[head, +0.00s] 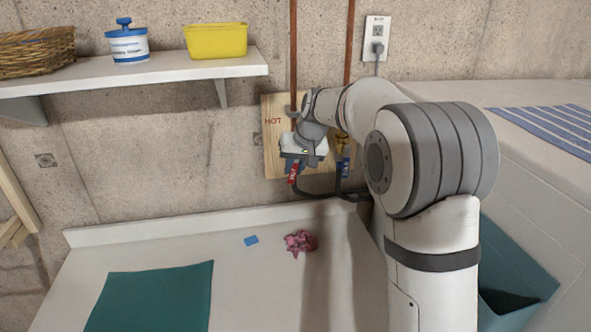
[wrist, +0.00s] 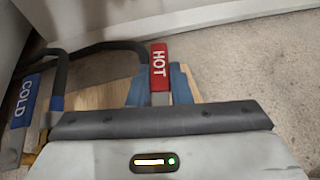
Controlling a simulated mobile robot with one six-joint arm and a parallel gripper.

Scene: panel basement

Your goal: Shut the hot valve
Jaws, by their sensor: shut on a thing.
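The hot valve's red lever (wrist: 159,66), lettered HOT, shows in the wrist view between the blue fingers of my gripper (wrist: 161,88). My gripper is shut on it. In the head view my gripper (head: 296,160) is at the wooden board marked HOT (head: 271,145), and the red lever (head: 293,173) sticks out below it. The lever hangs down there, roughly in line with the copper pipe (head: 293,60) above. The valve body is hidden behind my gripper.
The blue COLD lever (wrist: 22,100) is close beside, and dark hoses (wrist: 100,48) run from the valves. Below are a white top with a pink cloth (head: 300,242), a blue block (head: 251,240) and a green mat (head: 155,298). A shelf (head: 150,72) is at upper left.

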